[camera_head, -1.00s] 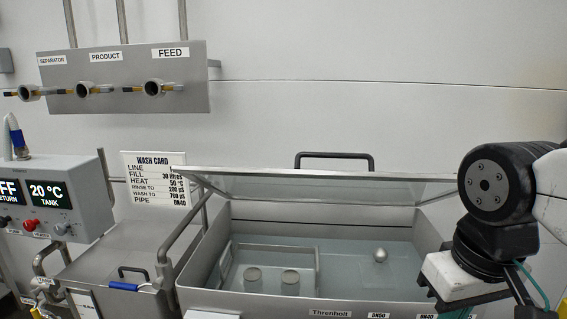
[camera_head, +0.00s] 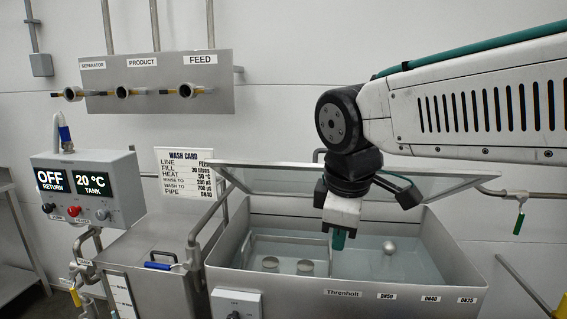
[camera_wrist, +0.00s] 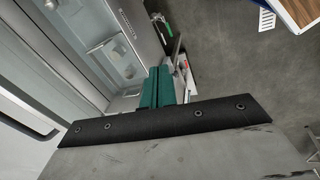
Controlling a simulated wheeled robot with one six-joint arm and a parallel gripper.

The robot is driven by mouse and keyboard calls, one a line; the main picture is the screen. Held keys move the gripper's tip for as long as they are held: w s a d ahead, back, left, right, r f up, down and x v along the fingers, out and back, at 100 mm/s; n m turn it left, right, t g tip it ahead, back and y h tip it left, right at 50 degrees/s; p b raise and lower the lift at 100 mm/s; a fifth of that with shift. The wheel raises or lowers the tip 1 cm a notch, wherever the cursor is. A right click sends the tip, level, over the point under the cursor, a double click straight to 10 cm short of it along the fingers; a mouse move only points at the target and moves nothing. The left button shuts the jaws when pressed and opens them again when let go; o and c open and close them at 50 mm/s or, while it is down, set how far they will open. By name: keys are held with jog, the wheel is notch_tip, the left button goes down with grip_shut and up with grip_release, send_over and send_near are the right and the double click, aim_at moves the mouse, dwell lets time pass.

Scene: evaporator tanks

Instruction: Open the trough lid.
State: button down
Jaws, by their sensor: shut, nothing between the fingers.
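The trough lid (camera_head: 270,177) is a framed clear panel. In the wrist view the green fingers (camera_wrist: 158,88) are together beside the trough. The lid's black handle (camera_head: 319,155) is mostly hidden behind my arm; I cannot tell whether my wrist touches the lid.
Inside the trough lie two round caps (camera_head: 305,267) and a silver ball (camera_head: 389,246). A steel tank with a blue-gripped handle (camera_head: 158,265) and a control box (camera_head: 88,188) stand left. A pipe rail (camera_head: 195,235) rises between tank and trough. Valves line the wall panel (camera_head: 160,70).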

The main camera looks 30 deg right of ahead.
jog(key=w+r+n+t+h, duration=0.1)
jog(key=w+r+n, duration=0.2)
jog(key=w+n, duration=0.25)
jog(key=w+r+n+t, duration=0.1)
jog(key=w+r+n, duration=0.2)
jog(key=w+n, duration=0.25)
jog(key=n+t+h, duration=0.1)
jog(key=n, duration=0.8)
send_near(293, 166)
jog(key=s+a+f, duration=0.2)
jog(key=s, duration=0.1)
jog(key=w+d+f, duration=0.1)
jog(key=w+f, duration=0.1)
jog(key=w+d+f, duration=0.1)
jog(key=f, duration=0.1)
jog(key=w+d+f, duration=0.1)
jog(key=w, duration=0.1)
jog(key=shift+w+d+f, duration=0.3)
jog(key=shift+d+f, duration=0.05)
jog(key=shift+f, duration=0.05)
jog(key=shift+w+d+r, duration=0.2)
jog(key=shift+w+r, duration=0.2)
jog(key=shift+r, duration=0.25)
